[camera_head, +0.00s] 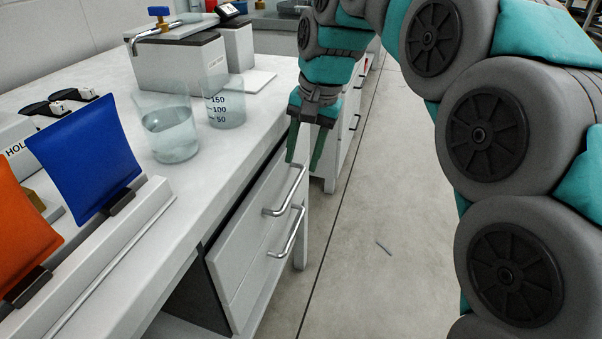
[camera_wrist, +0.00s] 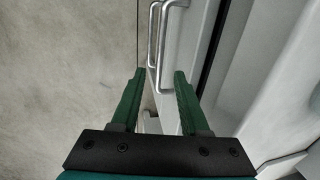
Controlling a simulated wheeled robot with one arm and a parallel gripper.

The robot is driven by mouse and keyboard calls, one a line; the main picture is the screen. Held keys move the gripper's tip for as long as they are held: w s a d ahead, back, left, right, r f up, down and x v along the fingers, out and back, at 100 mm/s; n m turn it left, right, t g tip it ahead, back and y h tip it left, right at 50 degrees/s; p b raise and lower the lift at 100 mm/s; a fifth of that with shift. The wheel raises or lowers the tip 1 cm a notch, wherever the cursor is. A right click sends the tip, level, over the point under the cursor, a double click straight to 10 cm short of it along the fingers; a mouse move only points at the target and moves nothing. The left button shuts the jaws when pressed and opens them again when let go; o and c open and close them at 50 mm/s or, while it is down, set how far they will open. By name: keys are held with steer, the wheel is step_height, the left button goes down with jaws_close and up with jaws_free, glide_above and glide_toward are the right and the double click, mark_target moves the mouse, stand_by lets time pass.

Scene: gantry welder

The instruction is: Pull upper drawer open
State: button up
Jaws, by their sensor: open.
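The upper drawer (camera_head: 250,217) is a light grey front under the bench top. It looks roughly flush with the lower drawer. Its metal bar handle (camera_head: 284,198) also shows in the wrist view (camera_wrist: 164,45). My gripper (camera_head: 303,166) is open and empty, fingers pointing down at the far end of this handle. In the wrist view the two green fingertips (camera_wrist: 159,72) lie on either side of the handle's line. I cannot tell how deep the bar sits between them.
The lower drawer's handle (camera_head: 288,234) is just below. The bench top (camera_head: 150,225) holds a water-filled beaker (camera_head: 170,130), an empty-looking beaker (camera_head: 224,105), and blue (camera_head: 85,155) and orange panels (camera_head: 20,225). The floor (camera_head: 385,215) before the drawers is mostly clear.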

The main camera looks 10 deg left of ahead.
mark_target(296, 184)
steer(key=f, duration=0.3)
steer(key=a+f, duration=0.1)
steer(key=f, duration=0.1)
steer(key=shift+f, duration=0.2)
jaws_close()
stand_by(1.2)
